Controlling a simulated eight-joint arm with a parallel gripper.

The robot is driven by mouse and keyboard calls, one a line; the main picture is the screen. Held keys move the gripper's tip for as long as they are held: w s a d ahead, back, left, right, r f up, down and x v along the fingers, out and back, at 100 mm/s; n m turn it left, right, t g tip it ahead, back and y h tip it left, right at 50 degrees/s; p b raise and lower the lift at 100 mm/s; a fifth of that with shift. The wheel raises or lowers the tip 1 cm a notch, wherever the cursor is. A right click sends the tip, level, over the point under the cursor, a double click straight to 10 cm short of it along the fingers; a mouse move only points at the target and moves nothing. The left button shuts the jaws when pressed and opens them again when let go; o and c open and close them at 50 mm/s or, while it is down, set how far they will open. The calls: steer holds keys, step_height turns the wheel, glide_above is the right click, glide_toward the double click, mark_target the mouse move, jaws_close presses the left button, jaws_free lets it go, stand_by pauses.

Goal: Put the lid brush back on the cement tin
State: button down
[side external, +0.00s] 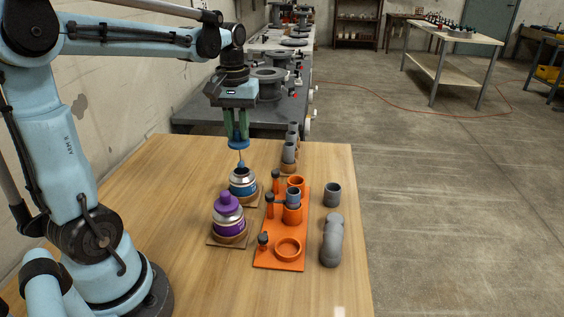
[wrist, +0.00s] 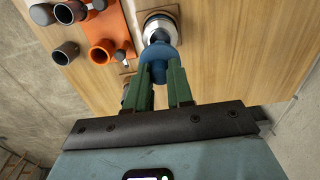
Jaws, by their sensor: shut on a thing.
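My gripper (side external: 238,132) is shut on the blue lid of the lid brush (side external: 238,144). The lid brush is upright, its thin rod and blue tip hanging below the lid. It is over the open silver cement tin with a blue band (side external: 243,186); the tip is at or just above the mouth, and I cannot tell if it has entered. The lid is clearly above the tin's rim. In the wrist view the blue lid (wrist: 159,55) is between my fingers and partly covers the cement tin (wrist: 157,24).
A second tin with a purple lid (side external: 229,214) stands just in front of the cement tin. An orange rack (side external: 275,258) with pipe pieces and dark-capped posts is close on the right. Loose grey pipe fittings (side external: 331,243) stand beyond it. The table's left side is clear.

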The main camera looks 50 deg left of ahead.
mark_target(241, 162)
steer(key=shift+f, duration=0.15)
stand_by(0.5)
steer(key=shift+f, duration=0.45)
steer(key=shift+f, duration=0.15)
steer(key=shift+f, duration=0.95)
steer(key=shift+f, duration=0.15)
steer(key=shift+f, duration=0.95)
steer(key=shift+f, duration=0.15)
steer(key=shift+f, duration=0.45)
steer(key=shift+f, duration=0.3)
stand_by(0.8)
